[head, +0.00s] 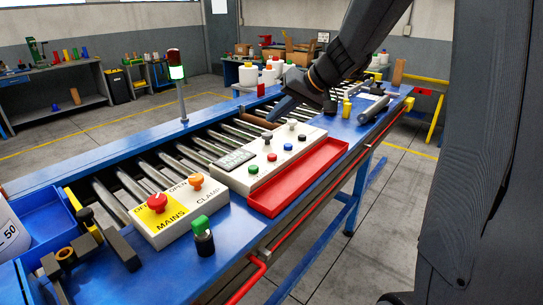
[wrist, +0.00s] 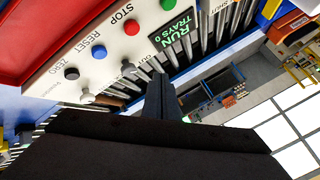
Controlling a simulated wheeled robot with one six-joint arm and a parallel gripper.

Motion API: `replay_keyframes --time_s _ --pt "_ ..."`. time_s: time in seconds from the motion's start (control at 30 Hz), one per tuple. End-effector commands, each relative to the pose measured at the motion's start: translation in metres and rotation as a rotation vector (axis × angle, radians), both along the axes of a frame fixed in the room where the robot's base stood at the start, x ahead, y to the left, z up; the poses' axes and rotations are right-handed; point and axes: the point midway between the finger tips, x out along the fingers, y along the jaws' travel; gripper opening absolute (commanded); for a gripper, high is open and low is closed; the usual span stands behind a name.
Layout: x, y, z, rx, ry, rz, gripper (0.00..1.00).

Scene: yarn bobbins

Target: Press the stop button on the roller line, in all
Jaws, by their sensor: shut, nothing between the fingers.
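The roller line's control panel (head: 238,182) is a pale box on the blue bench, with green, red, black and blue buttons in a row. The red button (head: 272,157) is second from the near end. In the wrist view, the red button (wrist: 131,27) has the word STOP printed beside it, upside down. My gripper (head: 280,111) is over the rollers, behind the panel's far half. In the wrist view, my gripper (wrist: 163,82) is shut and empty, its dark fingers apart from the red button. Nothing hides the button.
A MAINS and CLAMP box (head: 176,219) with a red mushroom knob (head: 157,202) stands nearer. Two upright levers (wrist: 128,68) (wrist: 88,97) rise from the panel beside the buttons. A red tray (head: 300,178) lies along its front. A signal lamp (head: 176,72) shows green-white.

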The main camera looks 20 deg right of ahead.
Motion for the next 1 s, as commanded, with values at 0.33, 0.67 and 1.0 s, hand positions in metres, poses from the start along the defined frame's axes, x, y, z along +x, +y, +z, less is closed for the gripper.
replay_keyframes --time_s 0.33,0.67,1.0 --pt "0.0 0.001 -0.004 0.0 0.002 0.0 0.0" --pt "-0.001 0.001 -0.042 0.0 0.005 -0.001 0.0" --pt "0.0 0.0 -0.079 -0.001 0.003 -0.001 0.0"
